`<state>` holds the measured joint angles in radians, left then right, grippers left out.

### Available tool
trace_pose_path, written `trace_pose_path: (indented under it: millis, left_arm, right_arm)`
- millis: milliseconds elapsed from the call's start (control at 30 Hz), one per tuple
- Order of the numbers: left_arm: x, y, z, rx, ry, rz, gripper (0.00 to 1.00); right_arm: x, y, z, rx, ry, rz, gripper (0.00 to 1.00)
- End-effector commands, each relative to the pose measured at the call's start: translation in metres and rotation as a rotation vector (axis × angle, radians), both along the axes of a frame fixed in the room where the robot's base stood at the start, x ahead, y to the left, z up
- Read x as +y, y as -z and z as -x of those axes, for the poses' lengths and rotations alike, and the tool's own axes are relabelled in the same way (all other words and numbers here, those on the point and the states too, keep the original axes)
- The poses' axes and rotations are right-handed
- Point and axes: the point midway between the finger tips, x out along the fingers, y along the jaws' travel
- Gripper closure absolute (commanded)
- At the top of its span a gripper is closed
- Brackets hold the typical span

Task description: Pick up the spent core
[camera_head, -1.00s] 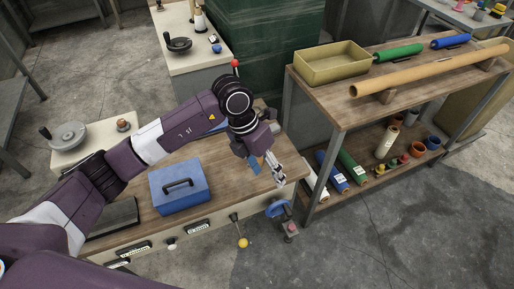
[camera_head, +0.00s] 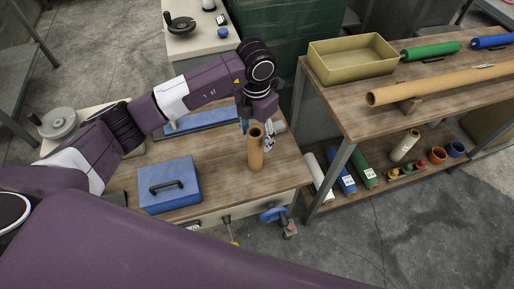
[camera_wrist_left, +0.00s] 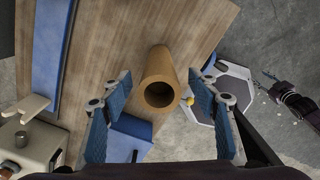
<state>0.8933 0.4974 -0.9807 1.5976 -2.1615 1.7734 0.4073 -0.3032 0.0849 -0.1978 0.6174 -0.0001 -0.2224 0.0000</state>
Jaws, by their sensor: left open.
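The spent core, a plain brown cardboard tube (camera_head: 255,151), stands upright on the wooden worktop near its right end. In the left wrist view the core (camera_wrist_left: 159,83) shows its open, hollow end toward the camera. My left gripper (camera_head: 257,129) is behind and around the upper part of the core in the head view. In the left wrist view its blue-padded fingers (camera_wrist_left: 160,88) are spread on both sides of the core, with a gap on each side. A dark purple part, possibly my right gripper (camera_wrist_left: 288,97), shows small at that view's right edge; its jaws are unclear.
A blue box with a handle (camera_head: 169,187) sits on the worktop left of the core, with a long blue case (camera_head: 200,121) behind. A two-level wooden shelf (camera_head: 345,104) at right holds a tan bin (camera_head: 352,59), a long cardboard tube (camera_head: 440,86) and several rolls.

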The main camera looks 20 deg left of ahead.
Motion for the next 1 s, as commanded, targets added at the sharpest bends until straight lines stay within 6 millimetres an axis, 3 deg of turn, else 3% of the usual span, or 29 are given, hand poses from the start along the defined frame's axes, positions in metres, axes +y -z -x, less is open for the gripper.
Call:
trace_pose_path:
  millis: [133,300,633,1000]
  left_arm:
    - [0.001,0.019,0.002,0.004,-0.001,0.000,0.45]
    - [0.002,0.044,0.002,0.003,-0.001,0.001,0.45]
    - [0.002,0.051,0.001,-0.002,0.001,0.001,0.46]
    - [0.002,0.051,0.001,-0.002,0.001,0.001,0.87]
  right_arm:
    - [0.002,-0.008,0.011,0.015,-0.001,-0.001,0.59]
    - [0.006,-0.011,0.005,0.007,-0.001,-0.007,0.59]
    - [0.010,-0.012,-0.012,-0.020,0.000,-0.013,0.59]
    - [0.008,-0.012,-0.005,-0.009,-0.001,-0.009,0.59]
